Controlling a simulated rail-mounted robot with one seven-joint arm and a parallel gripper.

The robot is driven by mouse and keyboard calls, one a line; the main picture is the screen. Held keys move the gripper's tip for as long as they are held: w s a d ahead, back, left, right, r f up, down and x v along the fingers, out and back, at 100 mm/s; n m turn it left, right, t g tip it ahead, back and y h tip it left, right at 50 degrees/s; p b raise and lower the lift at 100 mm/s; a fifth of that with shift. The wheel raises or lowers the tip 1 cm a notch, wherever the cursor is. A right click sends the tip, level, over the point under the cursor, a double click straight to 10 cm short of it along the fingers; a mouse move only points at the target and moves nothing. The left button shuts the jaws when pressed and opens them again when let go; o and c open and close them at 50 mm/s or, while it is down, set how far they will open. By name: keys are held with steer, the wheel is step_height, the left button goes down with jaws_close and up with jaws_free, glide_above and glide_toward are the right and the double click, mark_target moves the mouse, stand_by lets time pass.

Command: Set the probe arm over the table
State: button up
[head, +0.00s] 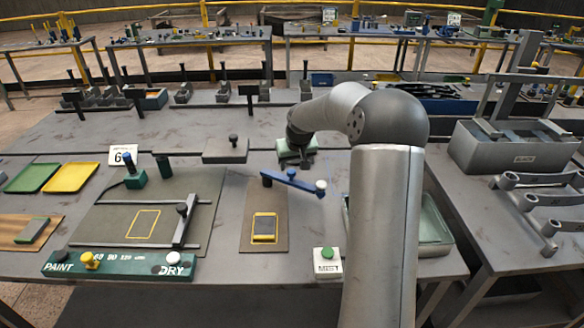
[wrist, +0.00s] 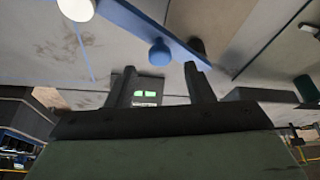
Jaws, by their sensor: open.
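The blue probe arm (head: 293,182) lies slantwise over the far end of a brown plate, with a blue knob (head: 292,173) on it and a white-topped knob (head: 321,186) at its right end. My gripper (head: 297,160) is just behind the blue arm. In the wrist view my gripper (wrist: 161,82) is open, its two dark fingers apart. The blue arm (wrist: 150,24) and its blue knob (wrist: 160,52) show just beyond the fingertips. I cannot tell if they touch.
A grey block with a black knob (head: 226,150) stands left of my gripper. A fixture plate with a hinged bar (head: 186,212) is further left. A white box with a green button (head: 327,262) is at the front edge. A grey bin (head: 510,150) stands right.

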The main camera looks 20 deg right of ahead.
mark_target(292, 172)
steer(key=shift+x, duration=2)
jaws_close()
